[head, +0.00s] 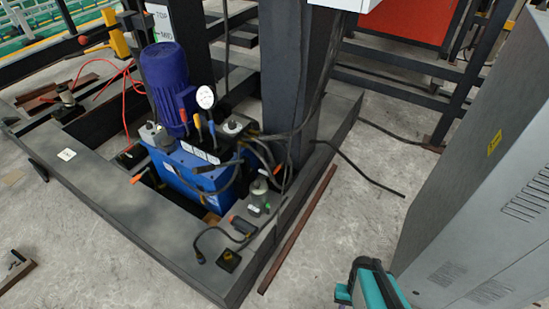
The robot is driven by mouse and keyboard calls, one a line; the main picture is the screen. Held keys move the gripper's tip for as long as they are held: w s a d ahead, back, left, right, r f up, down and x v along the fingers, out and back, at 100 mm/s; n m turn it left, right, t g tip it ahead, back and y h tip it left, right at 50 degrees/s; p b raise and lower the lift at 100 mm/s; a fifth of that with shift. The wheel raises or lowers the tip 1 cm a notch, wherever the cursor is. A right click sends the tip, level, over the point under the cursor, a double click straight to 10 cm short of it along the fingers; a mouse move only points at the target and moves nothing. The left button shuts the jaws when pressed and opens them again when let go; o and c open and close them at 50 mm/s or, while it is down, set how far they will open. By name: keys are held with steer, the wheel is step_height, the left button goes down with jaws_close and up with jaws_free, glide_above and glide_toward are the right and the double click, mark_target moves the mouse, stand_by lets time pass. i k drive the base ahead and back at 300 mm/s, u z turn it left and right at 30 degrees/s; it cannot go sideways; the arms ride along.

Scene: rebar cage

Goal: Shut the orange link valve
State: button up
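A blue hydraulic unit (190,165) with a dark blue motor (165,80) sits inside a dark steel base frame. A small orange handle (136,180) sticks out at the left of the blue tank. Another small orange-red tip (231,218) shows by the fittings at the tank's front right. I cannot tell which of these is the link valve, nor whether it is open or shut. Levers with orange (197,121) and blue (212,128) grips stand below a round gauge (205,97). Part of my teal and black arm shows at the bottom edge; my gripper is not seen.
A dark column (293,80) rises behind the unit. A grey cabinet (480,170) stands at the right. Black hoses cross the frame and floor (360,172). A rusty bar (298,232) lies along the frame's right side. Concrete floor between bar and cabinet is mostly clear.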

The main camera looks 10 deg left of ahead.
mark_target(279, 168)
steer(key=u, duration=0.4)
steer(key=i, duration=0.95)
steer(key=u, duration=0.55)
